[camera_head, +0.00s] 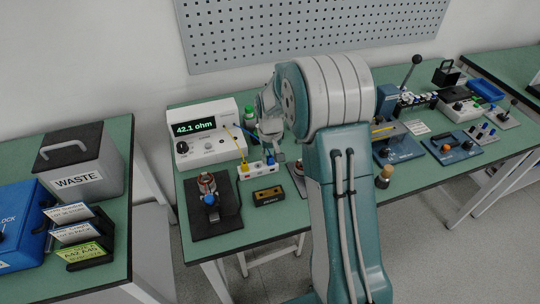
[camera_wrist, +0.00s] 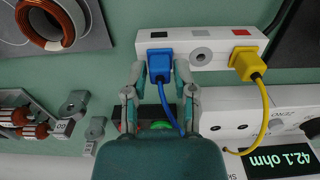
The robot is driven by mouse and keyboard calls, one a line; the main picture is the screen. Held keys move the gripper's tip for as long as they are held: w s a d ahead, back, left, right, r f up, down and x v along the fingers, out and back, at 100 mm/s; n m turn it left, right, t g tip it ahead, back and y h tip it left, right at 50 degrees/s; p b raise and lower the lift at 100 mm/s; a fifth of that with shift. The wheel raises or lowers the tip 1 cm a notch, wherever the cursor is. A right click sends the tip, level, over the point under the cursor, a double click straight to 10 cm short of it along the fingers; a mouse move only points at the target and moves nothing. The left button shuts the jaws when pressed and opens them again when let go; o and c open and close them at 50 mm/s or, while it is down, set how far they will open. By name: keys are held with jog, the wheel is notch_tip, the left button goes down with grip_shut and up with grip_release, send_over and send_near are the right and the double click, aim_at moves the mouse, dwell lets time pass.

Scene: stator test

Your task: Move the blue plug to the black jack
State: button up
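The blue plug (camera_wrist: 160,66) stands at the left end of a white socket block (camera_wrist: 203,62) in the wrist view, with its blue cable running down under my gripper. A black square (camera_wrist: 158,34) marks the block beside this plug. My gripper (camera_wrist: 160,72) has one fingertip on each side of the blue plug, very close to it; whether they press on it I cannot tell. A yellow plug (camera_wrist: 244,64) sits at the right end, near a red mark (camera_wrist: 241,32). A round grey socket (camera_wrist: 201,56) between the plugs is empty. In the head view the blue plug (camera_head: 270,160) is small.
The meter (camera_head: 207,134) reads 42.1 ohm behind the block. A copper coil (camera_wrist: 48,20) lies left in the wrist view. A green bottle (camera_head: 249,116) stands behind.

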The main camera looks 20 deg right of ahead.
jog(key=shift+o, duration=0.3)
jog(key=shift+r, duration=0.45)
notch_tip(320, 180, up, 11)
dwell(0.8)
jog(key=s+a+r+t, duration=0.1)
jog(key=s+r+t, duration=0.1)
jog(key=s, duration=0.7)
jog(key=s+a+r+t, duration=0.1)
jog(key=s+r, duration=0.4)
jog(key=s, duration=0.4)
jog(key=s+a+r+t, duration=0.2)
jog(key=s+r, duration=0.1)
jog(key=s, duration=0.7)
jog(key=shift+r+t, duration=0.25)
jog(key=shift+t, duration=0.05)
